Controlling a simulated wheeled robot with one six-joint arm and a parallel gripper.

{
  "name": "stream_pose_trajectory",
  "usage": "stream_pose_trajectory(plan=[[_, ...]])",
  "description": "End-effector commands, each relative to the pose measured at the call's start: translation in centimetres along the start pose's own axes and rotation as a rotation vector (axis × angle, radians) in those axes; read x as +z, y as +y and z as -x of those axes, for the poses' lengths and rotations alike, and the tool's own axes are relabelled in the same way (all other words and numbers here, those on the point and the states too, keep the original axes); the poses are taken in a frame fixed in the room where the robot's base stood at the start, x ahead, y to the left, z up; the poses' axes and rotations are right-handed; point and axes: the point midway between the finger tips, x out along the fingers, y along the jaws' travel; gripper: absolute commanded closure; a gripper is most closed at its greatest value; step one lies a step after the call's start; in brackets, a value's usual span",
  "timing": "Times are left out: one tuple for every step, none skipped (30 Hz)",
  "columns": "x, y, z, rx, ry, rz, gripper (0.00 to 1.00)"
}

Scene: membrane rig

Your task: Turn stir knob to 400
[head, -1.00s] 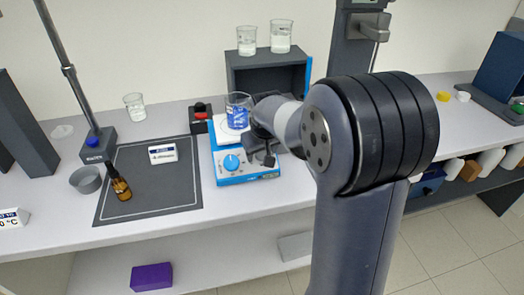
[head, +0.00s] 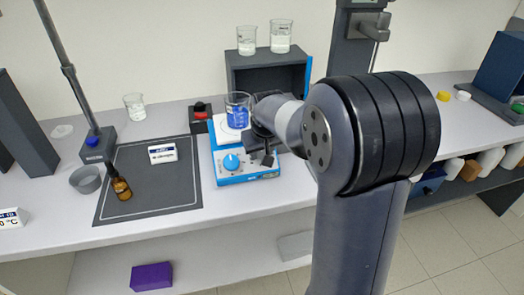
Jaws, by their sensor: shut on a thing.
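The blue stirrer hotplate (head: 248,179) stands on the bench with a white top plate. A beaker of blue liquid (head: 237,117) is on that plate. A round blue knob (head: 231,162) with a white pointer shows on the left of its front panel. My gripper (head: 267,159) is at the right part of the front panel, pointing down, shut on the knob there. That knob is hidden behind the gripper, so its pointer and setting cannot be read.
A black box with a red switch (head: 199,121) stands left of the hotplate. A dark mat (head: 150,195) holds a label card (head: 162,154) and a brown bottle (head: 121,188). Behind is a dark shelf box (head: 243,64) with two beakers on top. A stand (head: 97,148) is at left.

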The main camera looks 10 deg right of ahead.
Motion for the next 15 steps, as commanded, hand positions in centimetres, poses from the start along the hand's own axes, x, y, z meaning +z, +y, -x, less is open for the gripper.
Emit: stream_pose_trajectory(plan=[[-0.02, 0.02, 0.00, -0.005, 0.001, -0.024, 0.87], [-0.02, 0.04, 0.00, -0.008, 0.001, -0.041, 0.87], [-0.02, 0.06, 0.00, -0.013, 0.001, -0.067, 0.87], [-0.02, 0.07, 0.00, -0.018, 0.001, -0.088, 0.87], [-0.01, 0.09, -0.01, -0.022, 0.001, -0.111, 0.87], [-0.01, 0.13, -0.01, -0.028, 0.001, -0.143, 0.87], [-0.01, 0.14, -0.01, -0.034, 0.001, -0.168, 0.87], [-0.01, 0.15, -0.01, -0.039, 0.001, -0.195, 0.87], [0.00, 0.17, -0.01, -0.046, 0.001, -0.230, 0.87], [0.00, 0.18, -0.01, -0.052, 0.001, -0.258, 0.87], [0.00, 0.17, -0.01, -0.058, 0.001, -0.287, 0.87], [0.01, 0.19, 0.00, -0.065, 0.001, -0.323, 0.87], [0.01, 0.20, 0.00, -0.071, 0.001, -0.352, 0.87], [0.01, 0.21, 0.00, -0.077, 0.002, -0.380, 0.87], [0.02, 0.25, 0.00, -0.084, 0.002, -0.417, 0.87]])
